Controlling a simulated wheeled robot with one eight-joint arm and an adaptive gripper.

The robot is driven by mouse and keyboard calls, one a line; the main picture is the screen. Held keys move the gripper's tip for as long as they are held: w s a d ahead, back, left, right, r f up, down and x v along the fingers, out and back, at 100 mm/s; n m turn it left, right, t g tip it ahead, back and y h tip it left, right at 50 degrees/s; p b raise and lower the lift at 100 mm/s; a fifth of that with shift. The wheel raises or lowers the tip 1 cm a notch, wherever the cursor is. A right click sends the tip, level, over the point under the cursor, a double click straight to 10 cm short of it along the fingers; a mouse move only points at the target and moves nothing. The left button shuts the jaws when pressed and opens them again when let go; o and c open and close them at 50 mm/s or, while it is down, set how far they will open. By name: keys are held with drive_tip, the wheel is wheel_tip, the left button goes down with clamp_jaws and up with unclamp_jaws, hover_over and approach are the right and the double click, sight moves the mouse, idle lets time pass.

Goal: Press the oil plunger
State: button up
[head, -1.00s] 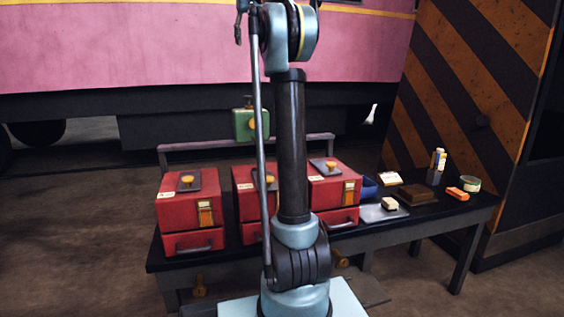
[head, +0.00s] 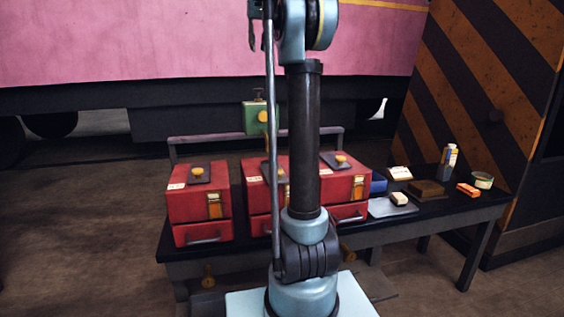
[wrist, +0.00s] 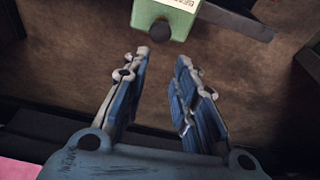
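A green box (head: 256,118) with a small dark stem on top and a yellow round knob on its front stands behind the red boxes in the head view. I cannot tell for certain which part is the oil plunger. In the wrist view a green box (wrist: 166,18) with a pale label and a dark round knob (wrist: 160,28) shows at the top edge, beyond my fingertips and apart from them. My gripper (wrist: 165,58) is open and empty there. In the head view it (head: 252,38) hangs high, above the green box, partly cut off by the top edge.
Red boxes (head: 190,205) with yellow-knobbed plates and drawers stand on the dark table (head: 440,211). A grey rail (head: 205,139) runs behind them. A brown block (head: 428,190), an orange item (head: 467,190), a tin (head: 482,180) and a bottle (head: 447,165) lie right. Striped panel (head: 490,90) stands at right.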

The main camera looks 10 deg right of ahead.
drive_tip(key=shift+w+f+m+t, duration=0.15)
drive_tip(key=shift+w+m+t, duration=0.2)
drive_tip(key=shift+w, duration=0.3)
clamp_jaws()
drive_tip(key=shift+f, duration=0.15)
hover_over(258, 90)
drive_tip(key=w, duration=0.3)
wheel_tip(258, 90, down, 12)
drive_tip(key=shift+d+f, duration=0.15)
drive_tip(key=shift+s+f, duration=0.1)
drive_tip(key=shift+f, duration=0.45)
drive_tip(key=shift+f, duration=1.4)
